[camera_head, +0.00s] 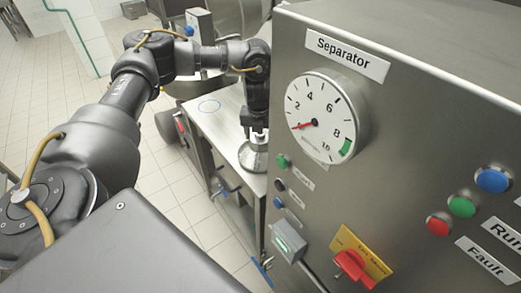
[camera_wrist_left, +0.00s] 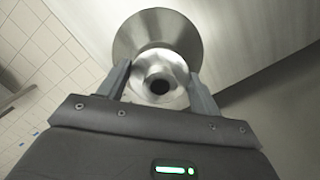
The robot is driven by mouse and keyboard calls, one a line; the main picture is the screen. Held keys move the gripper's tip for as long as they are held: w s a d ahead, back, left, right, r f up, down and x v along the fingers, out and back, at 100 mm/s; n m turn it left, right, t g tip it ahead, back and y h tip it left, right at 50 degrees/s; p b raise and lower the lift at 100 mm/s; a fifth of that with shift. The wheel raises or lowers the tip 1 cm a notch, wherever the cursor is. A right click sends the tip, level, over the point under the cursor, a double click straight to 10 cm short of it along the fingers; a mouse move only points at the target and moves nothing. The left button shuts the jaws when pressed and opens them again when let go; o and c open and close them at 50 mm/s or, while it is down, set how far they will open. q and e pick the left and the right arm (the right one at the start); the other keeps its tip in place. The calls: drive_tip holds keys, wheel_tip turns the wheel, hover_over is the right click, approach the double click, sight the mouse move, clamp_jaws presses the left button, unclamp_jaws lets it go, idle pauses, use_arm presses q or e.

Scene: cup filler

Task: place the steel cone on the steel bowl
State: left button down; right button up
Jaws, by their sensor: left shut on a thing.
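My left gripper (camera_head: 256,136) points down over the steel table, close beside the Separator panel. It is shut on the narrow collar of the steel cone (camera_head: 253,158), which flares out below the fingers. In the left wrist view the gripper (camera_wrist_left: 159,86) has one finger on each side of the collar, which has a dark round opening. The wide flare of the cone (camera_wrist_left: 140,36) shows beyond it. I cannot make out the steel bowl as a separate thing, nor tell whether the cone touches what is beneath. My right gripper is not in view.
The Separator panel (camera_head: 400,118), with gauge, buttons and red switch, stands close on the right of the gripper. A large steel vessel (camera_head: 240,18) stands behind the arm. Tiled floor is open at left.

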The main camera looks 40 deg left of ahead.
use_arm(q)
wheel_tip(320, 180, up, 10)
drive_tip(key=shift+r, duration=0.1)
idle(0.6)
drive_tip(key=shift+w, duration=0.1)
